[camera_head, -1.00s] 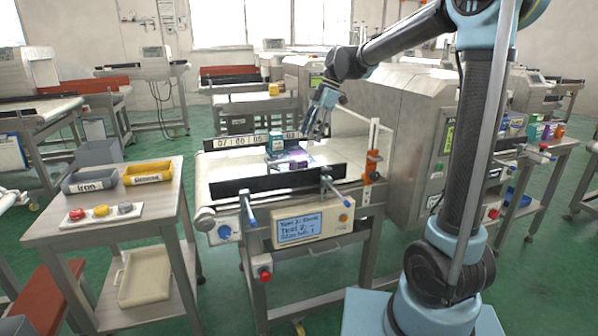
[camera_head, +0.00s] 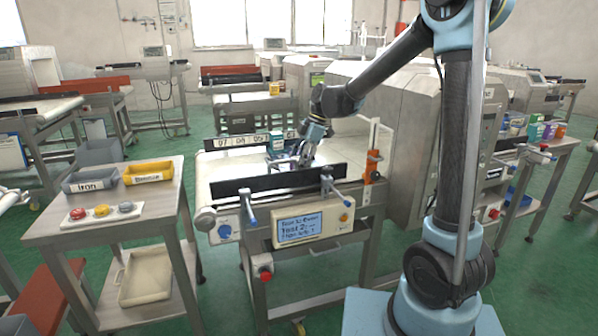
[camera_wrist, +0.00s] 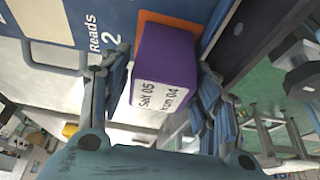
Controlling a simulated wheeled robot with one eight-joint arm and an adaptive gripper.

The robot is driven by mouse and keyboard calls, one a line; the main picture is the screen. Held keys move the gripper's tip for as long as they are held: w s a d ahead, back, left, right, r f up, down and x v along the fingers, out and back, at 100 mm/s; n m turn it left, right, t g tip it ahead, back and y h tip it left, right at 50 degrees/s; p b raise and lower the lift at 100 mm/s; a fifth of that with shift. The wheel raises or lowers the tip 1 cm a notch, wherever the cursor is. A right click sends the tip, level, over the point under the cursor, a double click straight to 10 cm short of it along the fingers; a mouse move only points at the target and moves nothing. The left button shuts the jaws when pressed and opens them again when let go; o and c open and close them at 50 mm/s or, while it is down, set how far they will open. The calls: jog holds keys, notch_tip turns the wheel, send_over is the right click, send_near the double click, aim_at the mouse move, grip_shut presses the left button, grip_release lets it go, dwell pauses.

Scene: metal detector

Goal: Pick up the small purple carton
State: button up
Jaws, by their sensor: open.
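The small purple carton (camera_wrist: 165,55) has a white printed label facing the wrist camera. In the wrist view it stands between the two fingers of my gripper (camera_wrist: 162,85), which is open with one finger on each side. Whether the fingers touch it I cannot tell. In the head view my gripper (camera_head: 303,158) is low over the conveyor (camera_head: 215,170) and mostly hides the carton.
A teal carton (camera_head: 277,141) stands just behind my gripper. A blue panel with white print (camera_wrist: 120,25) and an orange patch lie by the purple carton. A dark guide rail (camera_head: 240,187) runs along the conveyor's front. The conveyor's left part is clear.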

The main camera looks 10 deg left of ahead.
jog(key=shift+a+f, duration=0.1)
jog(key=shift+f, duration=0.3)
jog(key=c, duration=0.9)
jog(key=shift+r, duration=0.1)
